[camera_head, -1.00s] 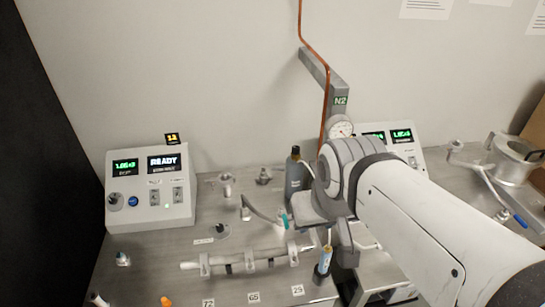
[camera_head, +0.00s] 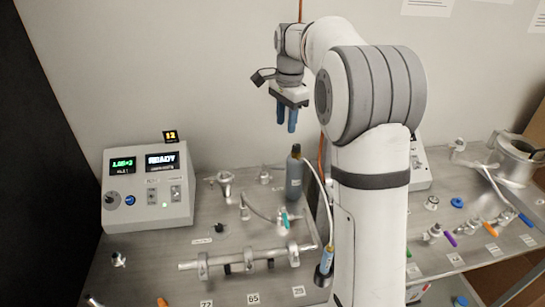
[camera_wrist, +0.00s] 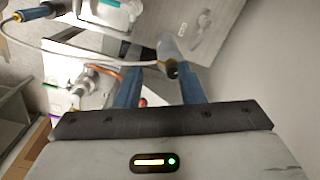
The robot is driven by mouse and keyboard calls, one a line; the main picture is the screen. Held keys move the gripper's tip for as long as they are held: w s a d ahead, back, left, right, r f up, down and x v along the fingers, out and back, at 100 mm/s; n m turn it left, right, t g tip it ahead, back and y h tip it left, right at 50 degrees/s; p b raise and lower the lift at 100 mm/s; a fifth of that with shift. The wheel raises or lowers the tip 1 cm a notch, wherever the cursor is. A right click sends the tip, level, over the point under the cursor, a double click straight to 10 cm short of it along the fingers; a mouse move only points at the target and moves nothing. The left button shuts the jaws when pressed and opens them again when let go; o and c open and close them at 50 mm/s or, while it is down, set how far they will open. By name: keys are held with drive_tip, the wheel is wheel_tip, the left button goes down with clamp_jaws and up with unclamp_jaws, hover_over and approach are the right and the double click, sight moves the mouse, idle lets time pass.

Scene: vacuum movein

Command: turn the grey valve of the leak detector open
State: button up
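The box with a green readout and a READY screen (camera_head: 147,187), which looks like the leak detector, stands at the left of the bench. A small dark grey knob (camera_head: 219,228) sits on the bench in front of it; I cannot tell for sure whether this is the grey valve. A metal valve with a teal handle (camera_head: 285,220) stands to the right of the knob. My gripper (camera_head: 286,128) hangs fingers down, high above the bench near the wall. Its blue fingers are apart and nothing is between them; they also show in the wrist view (camera_wrist: 160,90).
A grey bottle (camera_head: 294,175) stands below my gripper. A metal pipe on clamps (camera_head: 245,262) lies along the front. My arm hides part of the right side, where several coloured-handled valves stand.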

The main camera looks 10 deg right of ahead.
drive_tip(key=w+f+m+g, duration=0.1)
drive_tip(key=w+f+m, duration=0.3)
drive_tip(key=w+f, duration=0.45)
drive_tip(key=m+g+b, duration=0.1)
drive_tip(key=m, duration=0.3)
approach(273, 168)
drive_tip(key=d, duration=0.2)
drive_tip(key=f, duration=0.5)
drive_tip(key=s+f, duration=0.1)
drive_tip(key=f, duration=0.1)
drive_tip(key=shift+a+f+p, duration=0.2)
drive_tip(key=shift+f+p, duration=0.1)
drive_tip(key=shift+p, duration=0.05)
drive_tip(key=shift+c, duration=0.2)
clamp_jaws()
